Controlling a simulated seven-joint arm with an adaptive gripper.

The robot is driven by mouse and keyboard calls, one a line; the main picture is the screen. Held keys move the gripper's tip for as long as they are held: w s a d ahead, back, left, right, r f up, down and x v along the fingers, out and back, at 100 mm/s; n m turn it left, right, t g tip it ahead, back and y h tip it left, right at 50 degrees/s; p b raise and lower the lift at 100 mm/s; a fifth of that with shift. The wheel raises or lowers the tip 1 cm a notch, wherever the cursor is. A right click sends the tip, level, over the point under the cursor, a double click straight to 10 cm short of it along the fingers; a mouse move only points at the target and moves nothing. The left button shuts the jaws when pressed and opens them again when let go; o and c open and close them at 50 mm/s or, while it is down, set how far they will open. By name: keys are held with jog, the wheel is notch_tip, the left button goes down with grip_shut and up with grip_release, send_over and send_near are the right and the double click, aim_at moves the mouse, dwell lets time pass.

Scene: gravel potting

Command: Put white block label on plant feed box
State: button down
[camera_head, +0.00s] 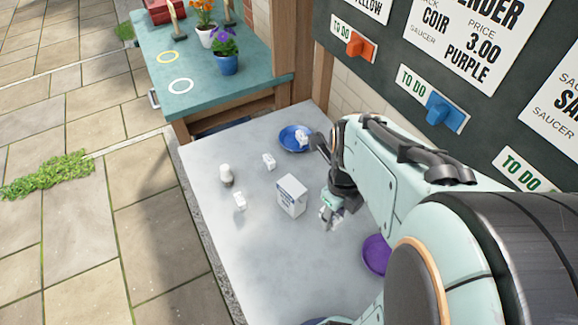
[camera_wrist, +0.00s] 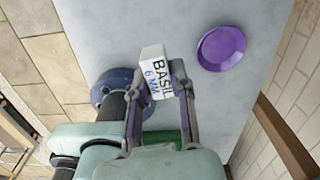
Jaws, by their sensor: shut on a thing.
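My gripper (camera_head: 328,217) is low over the grey table, just right of the white plant feed box (camera_head: 291,195), which stands upright. In the wrist view my gripper (camera_wrist: 157,80) is shut on a white block label (camera_wrist: 153,73) reading "BASIL 6 MM". In the head view the held block is small and partly covered by the fingers. Other white blocks stand left of the box: one near the middle (camera_head: 269,161), one farther left (camera_head: 239,201). Another (camera_head: 302,138) is at the blue saucer (camera_head: 287,146).
A purple saucer (camera_head: 373,256) lies right of my gripper, also in the wrist view (camera_wrist: 222,48). The front left table is clear.

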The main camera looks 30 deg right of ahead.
notch_tip(320, 180, up, 6)
jog(key=w+a+f+n, duration=0.1)
jog(key=a+n, duration=0.1)
jog(key=a, duration=0.1)
send_near(295, 189)
jog(key=shift+s+a+f, duration=0.15)
jog(key=shift+s+a, duration=0.05)
jog(key=shift+s, duration=0.25)
jog(key=shift+w+d+f, duration=0.1)
jog(key=shift+w+f, duration=0.1)
jog(key=shift+f, duration=0.05)
jog(key=shift+w+d+f, duration=0.1)
jog(key=shift+w+f, duration=0.05)
jog(key=shift+f, duration=0.75)
jog(key=shift+w+f, duration=0.1)
jog(key=shift+f, duration=0.8)
jog(key=shift+f, duration=0.15)
jog(key=c, duration=1)
grip_release()
